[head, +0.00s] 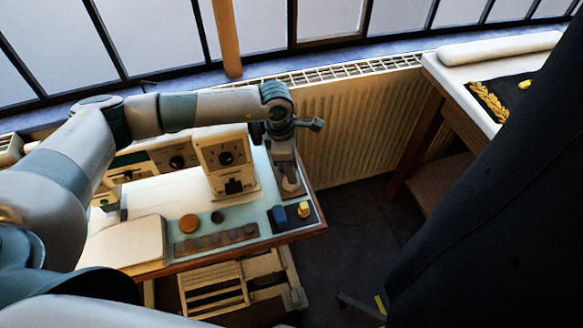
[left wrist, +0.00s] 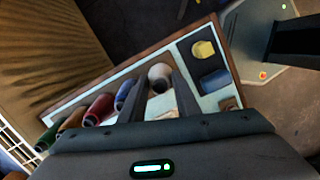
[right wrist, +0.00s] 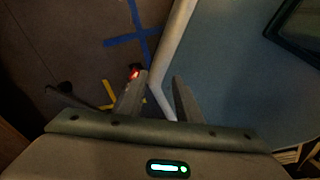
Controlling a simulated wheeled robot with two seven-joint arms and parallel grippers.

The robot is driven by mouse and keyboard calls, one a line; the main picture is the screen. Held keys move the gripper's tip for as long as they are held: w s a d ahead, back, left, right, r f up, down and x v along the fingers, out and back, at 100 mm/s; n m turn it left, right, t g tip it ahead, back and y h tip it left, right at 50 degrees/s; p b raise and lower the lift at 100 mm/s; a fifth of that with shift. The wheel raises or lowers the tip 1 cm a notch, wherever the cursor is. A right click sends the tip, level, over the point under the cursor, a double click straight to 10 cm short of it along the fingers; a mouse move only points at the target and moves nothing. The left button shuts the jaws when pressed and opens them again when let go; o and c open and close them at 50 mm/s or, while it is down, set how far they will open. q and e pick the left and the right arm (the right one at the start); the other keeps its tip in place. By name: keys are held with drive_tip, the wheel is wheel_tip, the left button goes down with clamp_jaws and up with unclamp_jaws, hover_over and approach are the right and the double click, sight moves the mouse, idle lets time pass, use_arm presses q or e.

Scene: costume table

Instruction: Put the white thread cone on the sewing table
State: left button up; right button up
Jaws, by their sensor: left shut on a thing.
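The white thread cone (head: 291,186) is at the right end of the sewing table (head: 264,168), between the fingers of my left gripper (head: 286,175). The left wrist view also shows the cone's round pale end (left wrist: 160,76), with the left gripper (left wrist: 167,84) shut on it. The fingers hide part of the cone. It appears to be over or on the pale blue tabletop; I cannot tell if its base touches. My right gripper (right wrist: 160,82) is open and empty, away from the table.
A yellow item (head: 304,210) and a blue item (head: 279,216) are close to the gripper. A radiator (head: 340,130) is behind.

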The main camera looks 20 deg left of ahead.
drive_tip(key=shift+a+f, duration=0.1)
drive_tip(key=shift+a, duration=0.05)
use_arm(q)
drive_tip(key=o, duration=1.1)
drive_tip(key=shift+o, duration=0.2)
drive_tip(key=shift+r, duration=0.1)
drive_tip(key=shift+r+b, duration=0.35)
drive_tip(key=shift+r, duration=0.2)
drive_tip(key=r, duration=0.2)
drive_tip(key=r+b, duration=0.1)
drive_tip(key=r, duration=0.2)
drive_tip(key=a+r+b, duration=0.1)
drive_tip(key=r, duration=0.1)
drive_tip(key=shift+s+a+r, duration=0.1)
drive_tip(key=shift+r, duration=0.05)
wheel_tip(320, 180, up, 9)
drive_tip(key=a+b, duration=0.1)
drive_tip(key=b, duration=0.1)
drive_tip(key=shift+s+a+f, duration=0.15)
drive_tip(key=shift+s+f, duration=0.05)
use_arm(e)
drive_tip(key=w+a+f+t, duration=0.1)
drive_tip(key=w+a, duration=0.3)
drive_tip(key=w, duration=0.6)
drive_tip(key=shift+f+t+y, duration=0.35)
drive_tip(key=shift+t+y, duration=0.05)
drive_tip(key=shift+t, duration=0.5)
